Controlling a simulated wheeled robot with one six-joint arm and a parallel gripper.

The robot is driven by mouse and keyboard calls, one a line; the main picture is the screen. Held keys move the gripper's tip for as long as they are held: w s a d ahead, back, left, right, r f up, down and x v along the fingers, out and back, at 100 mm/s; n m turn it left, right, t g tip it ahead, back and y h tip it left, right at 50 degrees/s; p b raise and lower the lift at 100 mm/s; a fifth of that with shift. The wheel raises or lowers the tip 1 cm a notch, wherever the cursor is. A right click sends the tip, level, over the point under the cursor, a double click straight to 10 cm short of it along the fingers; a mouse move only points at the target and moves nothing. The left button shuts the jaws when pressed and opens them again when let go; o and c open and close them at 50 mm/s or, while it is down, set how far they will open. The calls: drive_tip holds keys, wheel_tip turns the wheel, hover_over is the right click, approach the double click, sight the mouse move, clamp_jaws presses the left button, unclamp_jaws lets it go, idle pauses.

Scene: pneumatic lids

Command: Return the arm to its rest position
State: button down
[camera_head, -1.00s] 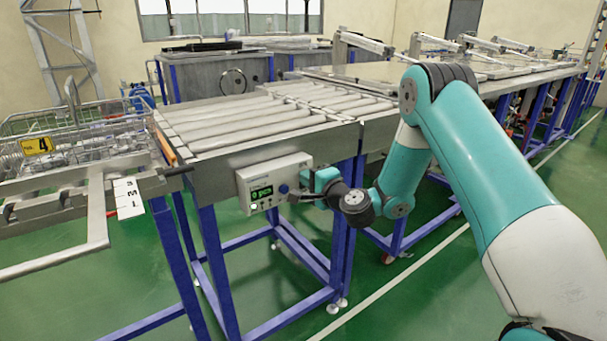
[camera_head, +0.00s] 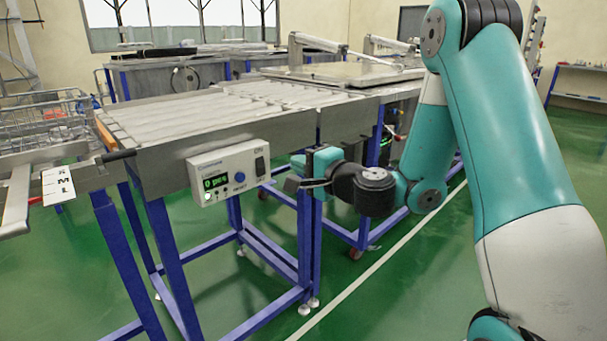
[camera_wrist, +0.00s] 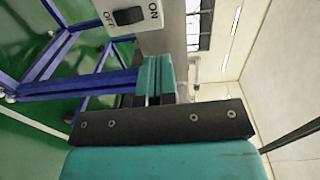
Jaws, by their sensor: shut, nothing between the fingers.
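My teal and black arm reaches in from the right in the head view. My gripper (camera_head: 290,187) points left, shut and empty, just right of the white control box (camera_head: 228,172) and in front of the roller conveyor's (camera_head: 230,110) blue-legged frame. The box has a green display, a blue knob and a dark switch. In the wrist view my gripper (camera_wrist: 155,82) shows its teal and black fingers beyond a dark screwed bar. The control box (camera_wrist: 128,15) is at the top there, with its ON/OFF switch visible. I cannot tell the exact gap between gripper and box.
Tanks with a lid (camera_head: 345,73) stand behind. The green floor (camera_head: 400,290) is open at the front right.

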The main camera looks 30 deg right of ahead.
drive_tip(key=shift+s+r, duration=0.1)
drive_tip(key=shift+s, duration=0.2)
drive_tip(key=s+a+r+n+g+y, duration=0.1)
drive_tip(key=s+a+n+g+y, duration=0.4)
drive_tip(key=a, duration=0.3)
drive_tip(key=s+a+r+n+g+y, duration=0.1)
drive_tip(key=s+a+n+g+y, duration=0.2)
drive_tip(key=a+n, duration=0.55)
drive_tip(key=s+d+f+n+g+h, duration=0.15)
drive_tip(key=s+n+g+h, duration=0.7)
drive_tip(key=s, duration=1.15)
wheel_tip(320, 180, up, 17)
drive_tip(key=p, duration=1.8)
drive_tip(key=shift+s, duration=0.25)
drive_tip(key=c, duration=1.8)
unclamp_jaws()
drive_tip(key=shift+r+g+y, duration=0.1)
drive_tip(key=shift+g+y, duration=0.15)
drive_tip(key=shift+c, duration=0.2)
